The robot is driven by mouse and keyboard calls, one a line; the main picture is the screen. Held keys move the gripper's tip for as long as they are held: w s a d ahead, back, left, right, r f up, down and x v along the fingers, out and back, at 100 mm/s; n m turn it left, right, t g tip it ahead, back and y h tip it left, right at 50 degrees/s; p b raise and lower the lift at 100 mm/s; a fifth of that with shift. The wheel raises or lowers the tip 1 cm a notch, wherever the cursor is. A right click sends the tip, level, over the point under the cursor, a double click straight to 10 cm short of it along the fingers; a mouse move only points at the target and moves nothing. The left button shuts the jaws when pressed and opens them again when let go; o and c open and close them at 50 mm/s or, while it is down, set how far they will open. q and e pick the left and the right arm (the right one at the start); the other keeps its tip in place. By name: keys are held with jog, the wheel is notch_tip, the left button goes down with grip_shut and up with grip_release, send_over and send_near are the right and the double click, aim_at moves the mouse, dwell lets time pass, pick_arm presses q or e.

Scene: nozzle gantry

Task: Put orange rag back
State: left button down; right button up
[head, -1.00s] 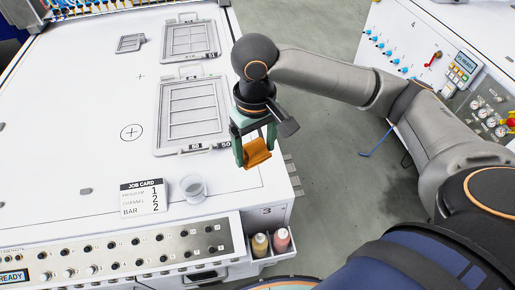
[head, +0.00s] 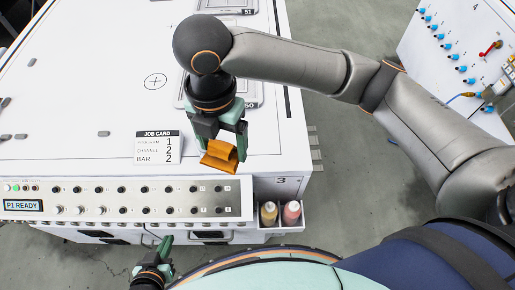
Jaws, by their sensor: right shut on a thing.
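The orange rag (head: 220,156) is folded and hangs between the fingers of my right gripper (head: 221,150). The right gripper is shut on it and holds it above the front right part of the white table, near the control panel's edge. My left gripper (head: 165,245) is low in the picture, in front of the table's front face and below the panel. Its green fingertips show only small, so I cannot tell whether it is open or shut.
A job card (head: 158,147) stands on the table (head: 60,110) left of the rag. The control panel (head: 130,197) runs along the front. A second bench (head: 455,75) stands at right.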

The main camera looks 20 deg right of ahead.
jog(key=a+n, duration=0.1)
jog(key=n, duration=0.1)
jog(key=a+n, duration=0.1)
jog(key=n, duration=0.1)
jog(key=shift+s+f, duration=0.1)
jog(key=shift+s, duration=0.3)
jog(key=shift+w+d+f, duration=0.1)
jog(key=shift+w+d, duration=0.05)
jog(key=w+d+f, duration=0.3)
jog(key=w+d, duration=0.1)
jog(key=d, duration=0.2)
send_over(258, 146)
jog(key=a, duration=0.1)
jog(key=f, duration=0.5)
jog(key=shift+s+f, duration=0.15)
jog(key=shift+s, duration=0.25)
jog(key=shift+w+d+f, duration=0.15)
jog(key=shift+d+f, duration=0.05)
jog(key=shift+f, duration=0.15)
jog(key=f, duration=0.3)
jog(key=shift+w+d, duration=0.15)
jog(key=shift+d, duration=0.15)
jog(key=shift+f, duration=0.4)
jog(key=shift+f, duration=0.15)
